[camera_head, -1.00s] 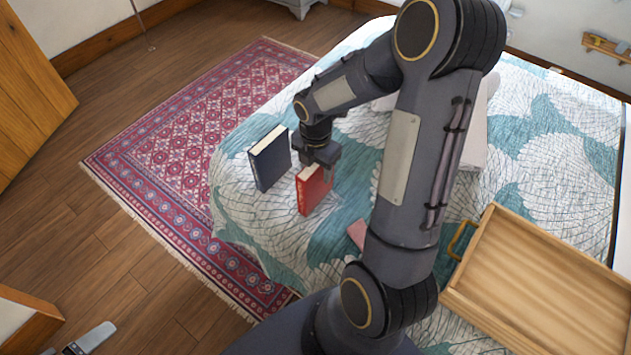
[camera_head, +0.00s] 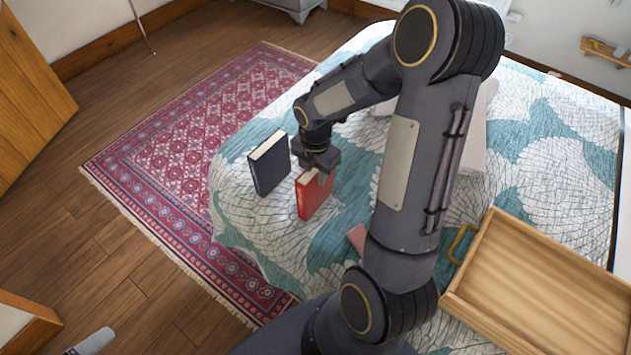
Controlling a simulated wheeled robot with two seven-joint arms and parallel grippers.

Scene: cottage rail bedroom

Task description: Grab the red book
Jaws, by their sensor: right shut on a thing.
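The red book (camera_head: 312,198) stands upright on the bed near its left edge. My right gripper (camera_head: 320,174) is over the top of the red book and shut on its upper edge; the fingers partly cover that edge. I cannot tell whether the book's bottom still touches the bed.
A dark blue book (camera_head: 270,165) stands upright just left of the red book. A pink flat object (camera_head: 357,237) lies on the patterned bedspread (camera_head: 245,218). A wooden tray (camera_head: 548,290) with a handle sits at the right. A red rug (camera_head: 180,150) covers the floor at left.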

